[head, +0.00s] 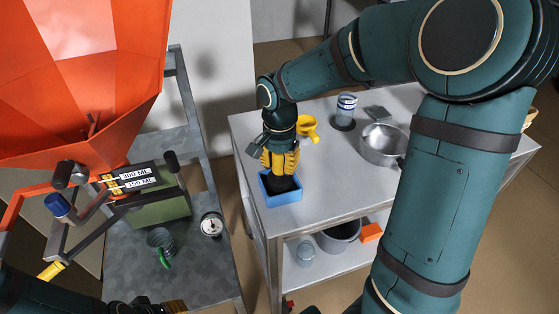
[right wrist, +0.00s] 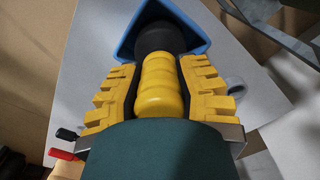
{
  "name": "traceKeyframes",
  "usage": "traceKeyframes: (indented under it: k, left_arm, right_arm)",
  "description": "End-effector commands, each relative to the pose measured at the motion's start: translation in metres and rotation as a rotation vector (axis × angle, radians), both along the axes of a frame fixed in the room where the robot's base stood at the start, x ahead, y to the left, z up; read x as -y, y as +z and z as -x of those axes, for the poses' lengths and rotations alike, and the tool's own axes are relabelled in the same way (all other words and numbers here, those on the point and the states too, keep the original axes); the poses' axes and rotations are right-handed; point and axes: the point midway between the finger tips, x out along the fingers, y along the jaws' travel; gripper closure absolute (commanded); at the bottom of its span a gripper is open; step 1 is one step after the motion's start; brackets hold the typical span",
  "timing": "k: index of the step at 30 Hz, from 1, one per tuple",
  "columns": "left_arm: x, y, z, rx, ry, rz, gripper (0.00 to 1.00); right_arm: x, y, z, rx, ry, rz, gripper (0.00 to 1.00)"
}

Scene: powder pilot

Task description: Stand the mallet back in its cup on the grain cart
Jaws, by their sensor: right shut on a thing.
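The mallet has a ribbed yellow handle (right wrist: 158,88) and a black head (right wrist: 155,38). My right gripper (head: 280,160) is shut on the handle, with a yellow finger on each side of it in the right wrist view. The head points down at the blue cup (head: 284,198) at the near left corner of the steel cart top (head: 325,185). In the right wrist view the blue cup (right wrist: 190,22) surrounds the head on the visible sides; whether the head touches its floor is hidden. My left gripper (head: 150,307) shows only partly at the bottom edge.
Behind the cup are a yellow object (head: 307,127), a striped cup (head: 346,106) and a steel pan (head: 383,145). The lower shelf holds a grey pot (head: 340,237) and an orange block (head: 371,232). An orange hopper (head: 80,70) stands left, above a grey metal bench (head: 195,265).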

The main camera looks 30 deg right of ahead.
Motion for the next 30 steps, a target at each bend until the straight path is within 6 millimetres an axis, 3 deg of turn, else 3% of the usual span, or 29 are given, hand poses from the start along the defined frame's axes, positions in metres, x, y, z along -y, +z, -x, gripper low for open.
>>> traceKeyframes:
  k: [9, 10, 12, 19, 21, 22, 30]
  left_arm:
    - [0.0, -0.0003, 0.0001, 0.0, 0.0, 0.0, 0.53]
    - [0.0, -0.0003, 0.0001, 0.0, 0.0, 0.0, 0.53]
    - [0.0, -0.0003, 0.0001, 0.0, 0.0, 0.0, 0.53]
    - [0.0001, -0.0004, 0.0, 0.0, 0.0, 0.0, 0.53]
    - [0.0001, -0.0004, 0.0, 0.0, 0.0, 0.0, 0.53]
    - [0.0001, -0.0004, 0.0, 0.0, 0.0, 0.0, 0.53]
    - [0.0, -0.0005, 0.0001, 0.0, 0.0, 0.0, 0.53]
  right_arm:
    - [0.0001, -0.0011, -0.0003, 0.001, 0.0, 0.0, 1.0]
    - [0.0001, -0.001, -0.0003, 0.001, 0.0, 0.0, 0.62]
    - [0.0, -0.0011, -0.0002, 0.001, 0.0, 0.0, 0.4]
    - [-0.0001, -0.0013, -0.0001, 0.0, 0.0, 0.0, 0.4]
    - [0.0, -0.0018, 0.0003, -0.001, 0.0, 0.0, 0.1]
    - [0.0, -0.0018, 0.0003, -0.001, 0.0, 0.0, 0.06]
    - [0.0, -0.0016, 0.0001, 0.0, 0.0, 0.0, 0.06]
